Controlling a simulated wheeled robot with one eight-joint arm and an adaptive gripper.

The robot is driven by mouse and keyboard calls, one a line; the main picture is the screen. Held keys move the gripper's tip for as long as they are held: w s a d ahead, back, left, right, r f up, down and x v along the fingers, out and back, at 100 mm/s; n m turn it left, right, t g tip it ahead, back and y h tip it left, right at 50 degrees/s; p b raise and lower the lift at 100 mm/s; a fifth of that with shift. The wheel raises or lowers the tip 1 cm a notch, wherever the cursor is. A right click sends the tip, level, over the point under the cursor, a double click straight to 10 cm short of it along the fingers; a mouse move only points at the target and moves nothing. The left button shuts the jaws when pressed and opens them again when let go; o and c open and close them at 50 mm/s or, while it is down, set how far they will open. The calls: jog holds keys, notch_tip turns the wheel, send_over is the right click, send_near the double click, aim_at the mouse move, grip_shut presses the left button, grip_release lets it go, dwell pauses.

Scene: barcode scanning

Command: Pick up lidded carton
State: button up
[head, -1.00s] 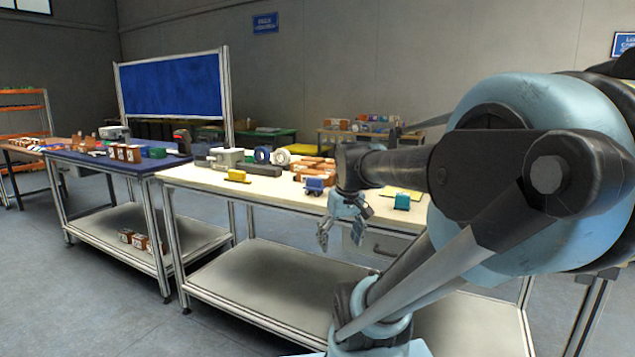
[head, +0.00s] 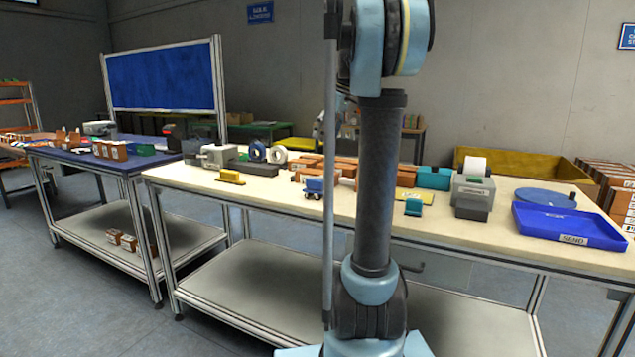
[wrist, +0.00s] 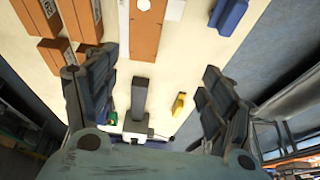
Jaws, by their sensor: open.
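Several brown cartons lie on the cream table; in the head view they form a group (head: 345,163) left of my arm and partly behind it. I cannot tell for sure which is the lidded carton. In the wrist view, one long brown carton (wrist: 146,32) with a white label lies at the top middle, ahead of the gap between my fingers. My gripper (wrist: 155,95) is open and empty above the table, its fingers apart on either side. Nothing appears to touch them. In the head view the gripper is largely hidden behind my arm.
More brown cartons (wrist: 68,45) lie at the left of the wrist view, and a blue object (wrist: 228,15) at the right. A label printer (head: 473,190), a blue tray (head: 535,226) and a blue round plate (head: 546,197) stand at the table's right. A yellow bin (head: 520,165) is behind.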

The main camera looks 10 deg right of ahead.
jog(key=w, duration=0.3)
send_over(312, 171)
jog(key=d, duration=0.2)
jog(key=shift+n, duration=0.4)
jog(key=f, duration=0.6)
jog(key=s+f, duration=0.1)
jog(key=f, duration=0.2)
jog(key=shift+a+f, duration=0.15)
jog(key=shift+f, duration=0.25)
jog(key=shift+x, duration=2.9)
jog(key=shift+s+f, duration=0.15)
jog(key=shift+f, duration=0.15)
jog(key=c, duration=1.1)
